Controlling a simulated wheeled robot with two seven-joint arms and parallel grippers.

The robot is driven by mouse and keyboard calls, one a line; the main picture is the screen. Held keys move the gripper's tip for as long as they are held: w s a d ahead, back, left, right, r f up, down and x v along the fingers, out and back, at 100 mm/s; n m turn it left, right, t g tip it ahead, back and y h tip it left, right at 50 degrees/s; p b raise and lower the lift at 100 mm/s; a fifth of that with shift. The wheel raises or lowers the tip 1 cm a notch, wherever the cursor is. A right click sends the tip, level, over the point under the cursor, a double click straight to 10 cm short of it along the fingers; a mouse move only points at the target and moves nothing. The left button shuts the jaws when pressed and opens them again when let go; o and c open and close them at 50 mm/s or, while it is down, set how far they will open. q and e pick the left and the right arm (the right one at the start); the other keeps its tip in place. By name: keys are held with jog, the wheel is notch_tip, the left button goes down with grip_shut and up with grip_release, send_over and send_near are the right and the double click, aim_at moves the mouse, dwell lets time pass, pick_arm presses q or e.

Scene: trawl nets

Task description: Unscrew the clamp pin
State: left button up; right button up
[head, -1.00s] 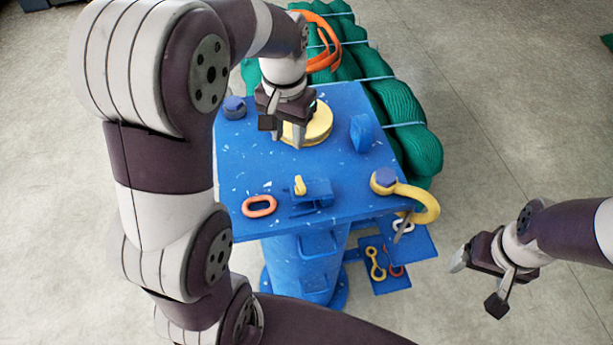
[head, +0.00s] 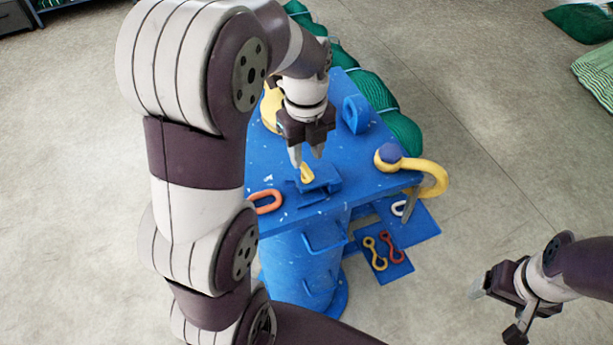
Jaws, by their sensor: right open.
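The clamp pin shows as a small yellow head (head: 307,173) on top of a blue clamp (head: 320,182) near the front of the blue table (head: 270,172). My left gripper (head: 307,162) points down just above the pin, its two fingers apart on either side of the head's top. I cannot tell whether the fingers touch it. The pin's shaft is hidden in the clamp. My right gripper (head: 497,310) is open and empty, off to the right over the floor, well away from the table.
An orange link (head: 265,202) lies left of the clamp. A yellow hook with a blue ball (head: 430,175) sits at the right edge. A lower blue tray (head: 385,262) holds yellow and red links. A yellow disc (head: 270,108) and green nets (head: 403,130) lie behind.

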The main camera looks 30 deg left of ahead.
aim_at(307, 169)
pick_arm(q)
notch_tip(307, 169, down, 4)
jog(key=shift+s+r+p, duration=0.1)
jog(key=shift+r+p, duration=0.05)
jog(key=shift+p, duration=0.45)
jog(key=shift+w+d+f, duration=0.2)
jog(key=shift+w+f, duration=0.05)
jog(key=shift+f, duration=0.1)
jog(key=shift+s+a, duration=0.1)
jog(key=shift+s, duration=0.05)
jog(key=shift+c, duration=1)
jog(key=shift+s+a, duration=0.1)
jog(key=c, duration=0.5)
